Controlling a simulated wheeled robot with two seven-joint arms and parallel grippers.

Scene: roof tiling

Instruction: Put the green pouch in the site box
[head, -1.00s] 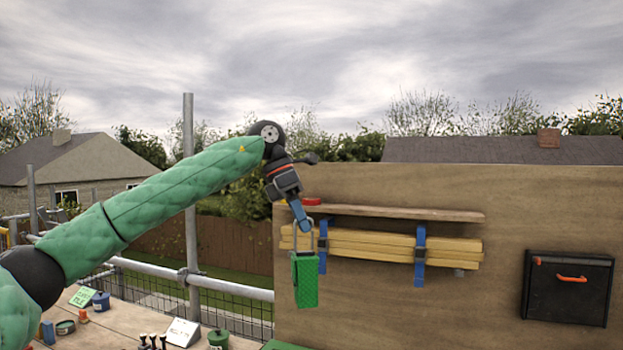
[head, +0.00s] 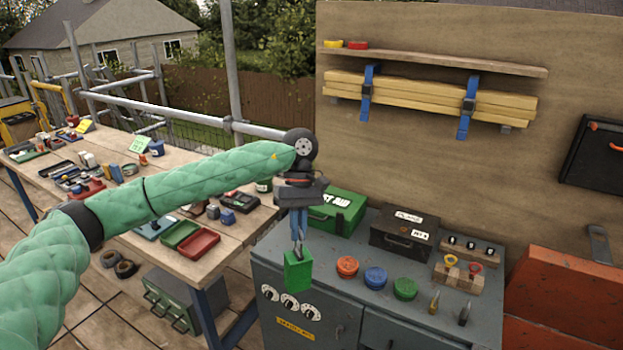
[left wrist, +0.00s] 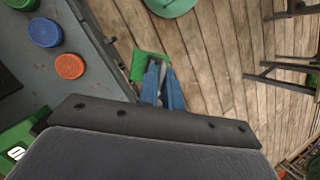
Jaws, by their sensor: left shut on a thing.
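The green pouch (head: 298,272) hangs from the blue fingers of my left gripper (head: 299,246), which is shut on its top. In the left wrist view the pouch (left wrist: 144,64) shows beside the blue fingertips (left wrist: 161,80), just off the edge of the grey cabinet and over the wooden floor. A green box (head: 346,207) with a white label, partly hidden by my gripper, stands at the cabinet's back left. A dark box (head: 403,234) with white labels stands right of it. I cannot tell from the labels which is the site box. My right gripper is out of view.
The grey cabinet top (head: 330,262) holds red, blue and green round lids (head: 347,266) and a wooden block (head: 459,276). A wooden bench (head: 122,228) with many small items stands at left. A plywood board (head: 420,145) rises behind the cabinet.

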